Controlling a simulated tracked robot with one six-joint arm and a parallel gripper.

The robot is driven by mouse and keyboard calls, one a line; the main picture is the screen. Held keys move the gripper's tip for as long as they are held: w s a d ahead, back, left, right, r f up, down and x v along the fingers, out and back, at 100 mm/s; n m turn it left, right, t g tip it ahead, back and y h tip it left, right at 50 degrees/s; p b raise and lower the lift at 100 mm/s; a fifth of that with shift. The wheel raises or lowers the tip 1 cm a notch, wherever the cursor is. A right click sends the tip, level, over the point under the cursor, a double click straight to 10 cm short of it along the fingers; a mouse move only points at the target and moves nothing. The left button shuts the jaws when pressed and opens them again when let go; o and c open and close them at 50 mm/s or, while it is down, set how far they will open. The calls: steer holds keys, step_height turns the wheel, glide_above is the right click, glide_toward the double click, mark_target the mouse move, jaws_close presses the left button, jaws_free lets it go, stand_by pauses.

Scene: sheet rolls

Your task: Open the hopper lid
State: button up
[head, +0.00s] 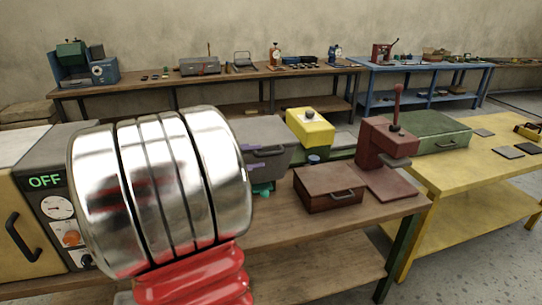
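No part is clearly marked as the hopper. A yellow box-shaped part (311,130) with a dark knob on its top stands at the back of the brown bench, and its top looks shut. A grey bin-like box (266,148) with a handle on its front stands just left of it, and its top also looks shut. I cannot tell which of these has the hopper lid. A large shiny banded cylinder with red ribs below it, likely part of my arm, covers the left foreground. My gripper is not visible.
A dark red box (330,192) with a handle and a red lever press (385,150) stand on the brown bench (300,237). A unit reading OFF (50,205) is at left. A green case (430,131) lies on the yellow table (470,175). More benches line the wall.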

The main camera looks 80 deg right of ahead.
mark_target(271, 153)
steer(key=x, duration=0.6)
steer(key=shift+s+d+f, duration=0.1)
steer(key=shift+s+d, duration=0.05)
steer(key=shift+d, duration=0.1)
steer(key=shift+c, duration=0.4)
steer(key=shift+a, duration=0.1)
steer(key=c, duration=0.6)
steer(key=shift+f, duration=0.1)
jaws_close()
steer(key=shift+s, duration=0.1)
steer(key=shift+a+f, duration=0.1)
steer(key=shift+a, duration=0.05)
